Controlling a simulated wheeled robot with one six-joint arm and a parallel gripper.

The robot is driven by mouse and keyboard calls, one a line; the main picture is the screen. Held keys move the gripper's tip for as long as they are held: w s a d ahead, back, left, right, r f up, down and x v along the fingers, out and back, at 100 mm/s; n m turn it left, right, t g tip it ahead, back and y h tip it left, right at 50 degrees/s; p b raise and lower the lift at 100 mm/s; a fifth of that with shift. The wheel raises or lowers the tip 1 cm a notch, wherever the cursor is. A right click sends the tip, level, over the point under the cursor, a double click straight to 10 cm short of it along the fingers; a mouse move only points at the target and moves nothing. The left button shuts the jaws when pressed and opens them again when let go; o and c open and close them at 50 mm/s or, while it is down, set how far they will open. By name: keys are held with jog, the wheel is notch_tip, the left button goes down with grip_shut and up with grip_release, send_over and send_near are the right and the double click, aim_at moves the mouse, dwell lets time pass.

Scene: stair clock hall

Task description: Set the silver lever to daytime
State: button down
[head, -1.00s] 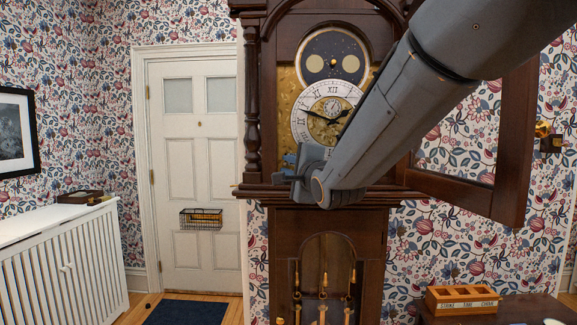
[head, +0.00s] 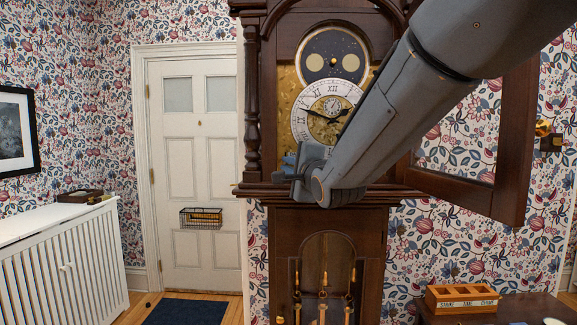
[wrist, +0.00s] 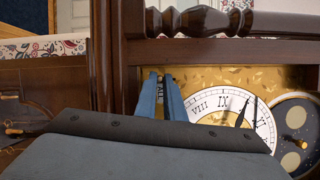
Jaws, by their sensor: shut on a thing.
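The tall dark wooden clock stands at the centre of the head view, with its white dial ring (head: 300,122) partly behind my arm. The dial also shows in the wrist view (wrist: 207,103), turned on its side. My gripper (head: 284,168) is at the lower left of the dial. In the wrist view my gripper's two blue fingers (wrist: 161,80) reach to the gold face plate (wrist: 190,55) beside the dial. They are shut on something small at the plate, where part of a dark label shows. The silver lever itself is not clearly visible; the fingers hide it.
The clock's glazed hood door (head: 512,150) stands open to the right. Wooden pillars (head: 253,100) and a ledge (head: 255,191) frame the face closely. A wooden box with labels (head: 462,300) is on a dark table at the lower right.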

dwell(0.7)
jog(key=shift+r+p, duration=0.4)
jog(key=shift+r, duration=1)
jog(key=c, duration=2.1)
grip_release()
jog(key=shift+s, duration=0.1)
jog(key=shift+s+d+f, duration=0.1)
jog(key=shift+s+d, duration=0.05)
jog(key=shift+s, duration=0.2)
jog(key=shift+b+v, duration=1.35)
jog(key=shift+v, duration=2.1)
